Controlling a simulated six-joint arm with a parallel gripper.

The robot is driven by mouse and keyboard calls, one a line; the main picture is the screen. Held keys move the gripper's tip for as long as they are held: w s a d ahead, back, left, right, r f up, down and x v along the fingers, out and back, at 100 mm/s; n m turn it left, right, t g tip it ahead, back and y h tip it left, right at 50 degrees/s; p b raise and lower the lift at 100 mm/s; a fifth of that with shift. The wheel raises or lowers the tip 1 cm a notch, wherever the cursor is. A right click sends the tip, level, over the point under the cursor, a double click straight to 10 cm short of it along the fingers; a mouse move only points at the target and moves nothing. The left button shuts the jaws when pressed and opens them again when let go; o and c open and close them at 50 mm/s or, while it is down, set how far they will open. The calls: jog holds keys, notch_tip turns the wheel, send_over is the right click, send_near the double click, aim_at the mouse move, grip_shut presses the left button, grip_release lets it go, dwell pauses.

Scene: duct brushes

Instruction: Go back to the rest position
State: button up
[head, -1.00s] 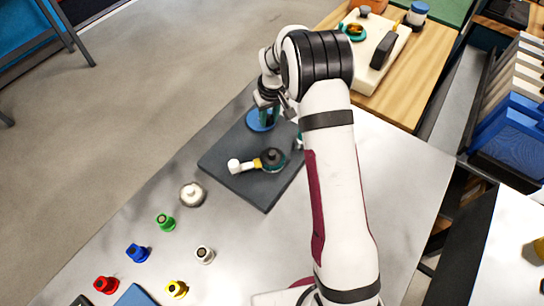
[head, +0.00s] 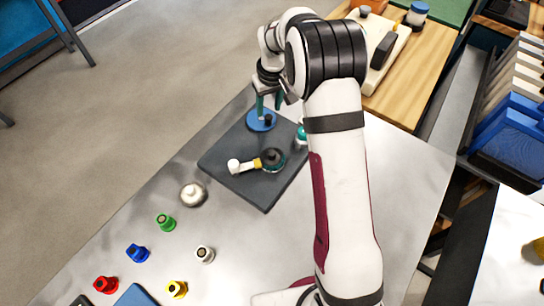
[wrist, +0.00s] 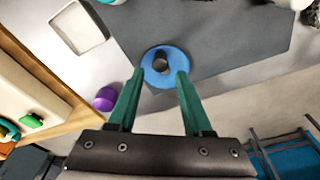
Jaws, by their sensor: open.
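My gripper (wrist: 160,85) is open and empty, its two green fingers apart. In the wrist view a blue ring-shaped base (wrist: 178,63) with a dark post at its middle lies just beyond the fingertips, with no visible grip on it. In the head view my gripper (head: 267,100) hangs above this blue base (head: 259,126), at the far corner of the dark grey mat (head: 240,190). My raised arm covers part of the mat's right side.
On the mat lies a white and yellow fitting with a dark round part (head: 272,160). A silver dome (head: 193,194) and several coloured caps, one green (head: 166,222), stand at the front left. In the wrist view a purple object (wrist: 105,98) and white tray (wrist: 77,28) are nearby.

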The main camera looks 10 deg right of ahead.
jog(key=shift+r, duration=0.95)
jog(key=shift+s+r, duration=0.2)
jog(key=shift+r, duration=0.05)
jog(key=s+r+m+g+y, duration=0.1)
jog(key=s+r+m, duration=0.35)
jog(key=s, duration=0.75)
jog(key=s+r+m, duration=0.1)
jog(key=s+r, duration=0.6)
jog(key=s, duration=0.5)
jog(key=s+a+m, duration=0.1)
jog(key=s, duration=0.5)
jog(key=s+a+f+m+g, duration=0.1)
jog(key=s+m, duration=0.1)
jog(key=s, duration=0.5)
jog(key=shift+f, duration=0.3)
jog(key=shift+w+d, duration=0.1)
